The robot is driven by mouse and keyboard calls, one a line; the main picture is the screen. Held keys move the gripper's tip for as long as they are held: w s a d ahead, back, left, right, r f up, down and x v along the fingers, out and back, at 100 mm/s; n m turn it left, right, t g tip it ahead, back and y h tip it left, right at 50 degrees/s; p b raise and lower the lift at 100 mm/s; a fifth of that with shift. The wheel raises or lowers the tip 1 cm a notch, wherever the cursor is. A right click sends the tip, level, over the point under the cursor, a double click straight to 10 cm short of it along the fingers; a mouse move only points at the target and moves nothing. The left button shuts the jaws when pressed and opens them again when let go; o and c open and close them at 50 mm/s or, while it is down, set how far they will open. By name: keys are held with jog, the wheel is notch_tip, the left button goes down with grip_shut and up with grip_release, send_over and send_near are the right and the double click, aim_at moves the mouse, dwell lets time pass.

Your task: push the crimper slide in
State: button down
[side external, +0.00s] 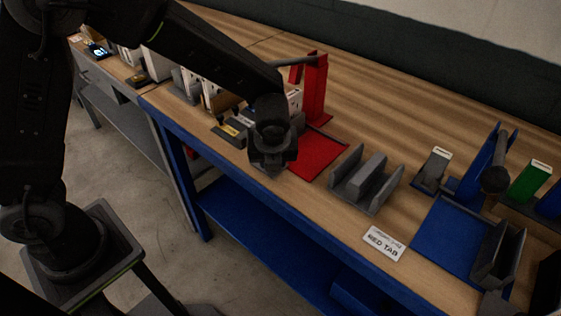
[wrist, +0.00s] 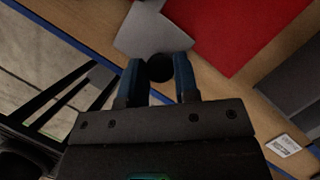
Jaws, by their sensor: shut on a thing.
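In the wrist view, my gripper (wrist: 160,72) has its two blue-grey fingers shut on a dark round knob (wrist: 160,68). The knob is at the near end of a flat grey piece (wrist: 150,30), which looks like the crimper slide. This piece lies near the table's front edge, left of a red mat (wrist: 232,25). In the side view, my gripper (side external: 268,168) is low at the front edge beside the red mat (side external: 318,158); the arm hides the fingers and most of the crimper. A red upright stand (side external: 315,88) is behind the mat.
A grey slotted rack (side external: 350,190) stands right of the mat. A "RED TAB" card (side external: 383,243) lies near the front edge. A blue mat (side external: 447,240) and blue stand (side external: 487,165) are farther right. Several boxes stand left of my arm. The wooden table (side external: 400,110) is clear at the back.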

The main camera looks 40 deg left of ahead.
jog(key=shift+a, duration=0.35)
jog(key=c, duration=0.9)
grip_release()
jog(key=shift+o, duration=0.2)
jog(key=shift+d, duration=0.1)
jog(key=v, duration=1.3)
jog(key=shift+r, duration=0.4)
jog(key=shift+s, duration=0.15)
